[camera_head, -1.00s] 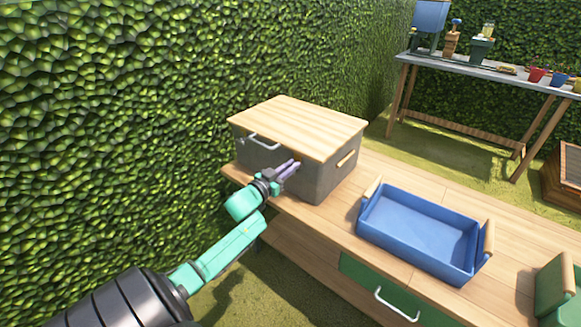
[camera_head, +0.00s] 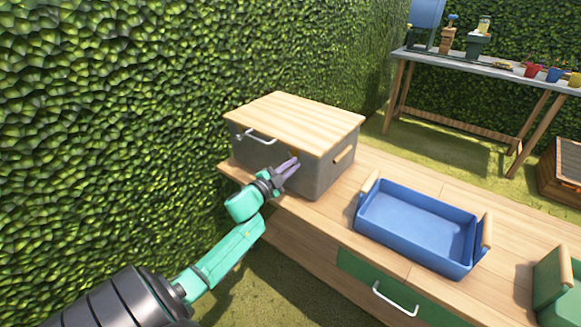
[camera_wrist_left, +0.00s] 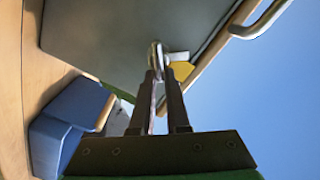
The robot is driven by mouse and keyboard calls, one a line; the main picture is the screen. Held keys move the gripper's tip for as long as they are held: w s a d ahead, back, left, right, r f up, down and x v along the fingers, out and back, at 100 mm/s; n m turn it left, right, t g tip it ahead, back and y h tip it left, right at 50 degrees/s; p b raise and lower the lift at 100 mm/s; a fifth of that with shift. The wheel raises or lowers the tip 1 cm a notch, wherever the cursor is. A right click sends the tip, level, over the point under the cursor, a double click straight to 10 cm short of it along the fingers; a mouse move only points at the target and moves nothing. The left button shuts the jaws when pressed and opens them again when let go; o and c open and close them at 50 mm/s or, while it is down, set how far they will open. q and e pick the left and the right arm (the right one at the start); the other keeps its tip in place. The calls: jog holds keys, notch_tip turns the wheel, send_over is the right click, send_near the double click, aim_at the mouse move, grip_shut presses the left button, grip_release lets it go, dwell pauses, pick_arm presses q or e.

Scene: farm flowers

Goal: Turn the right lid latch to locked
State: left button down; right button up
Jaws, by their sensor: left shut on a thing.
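The grey box (camera_head: 318,180) with a light wooden lid (camera_head: 295,122) stands at the left end of the wooden bench. My left gripper (camera_head: 293,164) is at the box's front face, right of the metal handle (camera_head: 262,137), just under the lid edge. In the left wrist view its fingers (camera_wrist_left: 160,78) are shut on a small metal latch (camera_wrist_left: 155,52) against the grey wall. A yellow piece (camera_wrist_left: 182,71) shows beside the latch. In the head view the fingers hide the latch, and I cannot read its exact angle. My right gripper is out of view.
A blue tray (camera_head: 418,258) with wooden grips sits to the right on the bench (camera_head: 335,222). A green container (camera_head: 556,285) is at the far right. A hedge (camera_head: 110,120) rises behind and left. A potting table (camera_head: 505,70) stands at the back right.

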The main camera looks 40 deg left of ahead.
pick_arm(q)
jog(key=shift+d+f+m+b, duration=0.1)
jog(key=shift+f+m+b, duration=0.15)
jog(key=shift+m+b, duration=0.7)
jog(key=shift+a+f+m+b, duration=0.1)
jog(key=shift+f+m+b, duration=0.1)
jog(key=shift+m, duration=1.4)
jog(key=shift+d+f+m+b, duration=0.1)
jog(key=shift+f+m+b, duration=0.15)
jog(key=shift+m+b, duration=0.7)
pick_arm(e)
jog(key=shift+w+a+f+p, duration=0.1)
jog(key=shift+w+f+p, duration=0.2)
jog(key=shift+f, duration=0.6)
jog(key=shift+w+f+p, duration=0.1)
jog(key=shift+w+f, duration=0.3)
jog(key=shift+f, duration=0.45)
pick_arm(q)
jog(key=shift+m, duration=0.3)
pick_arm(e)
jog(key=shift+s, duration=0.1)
pick_arm(q)
jog(key=c, duration=0.9)
grip_release()
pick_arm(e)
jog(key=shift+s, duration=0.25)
